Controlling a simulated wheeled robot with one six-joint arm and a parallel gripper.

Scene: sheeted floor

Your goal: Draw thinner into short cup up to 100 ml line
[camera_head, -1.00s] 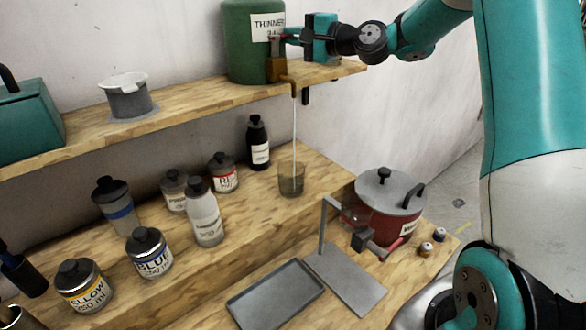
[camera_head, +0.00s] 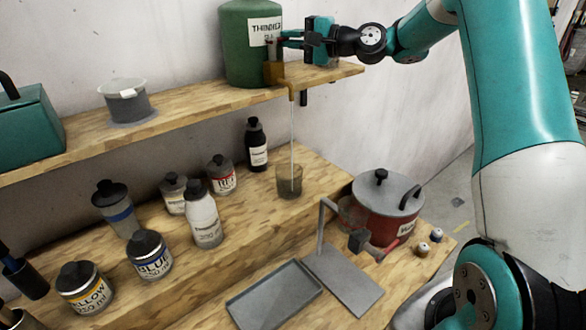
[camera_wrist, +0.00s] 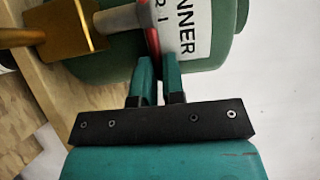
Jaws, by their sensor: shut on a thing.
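The green thinner container (camera_head: 240,45) stands on the upper shelf, with a brass tap (camera_head: 274,73) at its front right. My gripper (camera_head: 284,39) is at the tap's red-tipped lever. In the wrist view its fingers (camera_wrist: 158,62) are shut on the lever (camera_wrist: 147,18), partly hiding it. A thin stream of thinner (camera_head: 292,125) falls from the spout into the short clear cup (camera_head: 289,181) on the lower bench. The cup stands upright and holds greyish liquid. Its graduation lines are too small to read.
Paint bottles labelled yellow (camera_head: 83,287), blue (camera_head: 149,256) and red (camera_head: 221,176), and other bottles, stand left of the cup. A red pot (camera_head: 385,222), a metal stand (camera_head: 345,280) and a grey tray (camera_head: 275,298) are at the front right.

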